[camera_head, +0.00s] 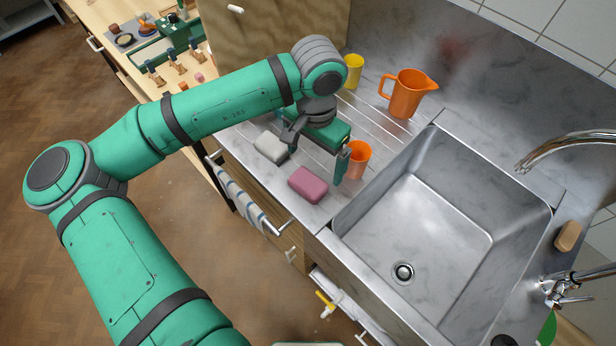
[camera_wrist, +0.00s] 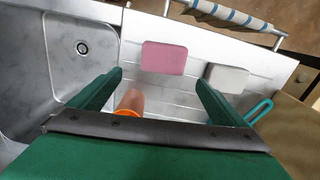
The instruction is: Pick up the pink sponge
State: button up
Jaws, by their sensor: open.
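The pink sponge (camera_head: 308,185) lies flat on the steel drainboard near its front edge, left of the sink. In the wrist view the pink sponge (camera_wrist: 164,58) is beyond the fingertips, in line with the left part of the gap between them. My gripper (camera_head: 315,168) is open and empty above the drainboard, on the wall side of the sponge and apart from it. The two green fingers of my gripper (camera_wrist: 158,78) are spread wide in the wrist view.
A grey-white sponge (camera_head: 271,147) lies to the left of the pink one. An orange cup (camera_head: 359,158) stands close by my gripper's right finger. A yellow cup (camera_head: 353,72) and an orange jug (camera_head: 407,93) stand farther back. The sink (camera_head: 420,215) opens to the right.

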aim_at(311, 179)
notch_tip(311, 179, down, 2)
jog(key=shift+w+f, duration=0.15)
jog(key=shift+f, duration=0.35)
jog(key=f, duration=0.1)
jog(key=a+f, duration=0.1)
jog(key=f, duration=0.1)
jog(key=shift+s+f, duration=0.15)
jog(key=shift+s, duration=0.05)
jog(key=shift+f, duration=0.65)
jog(key=shift+d, duration=0.1)
jog(key=c, duration=1.1)
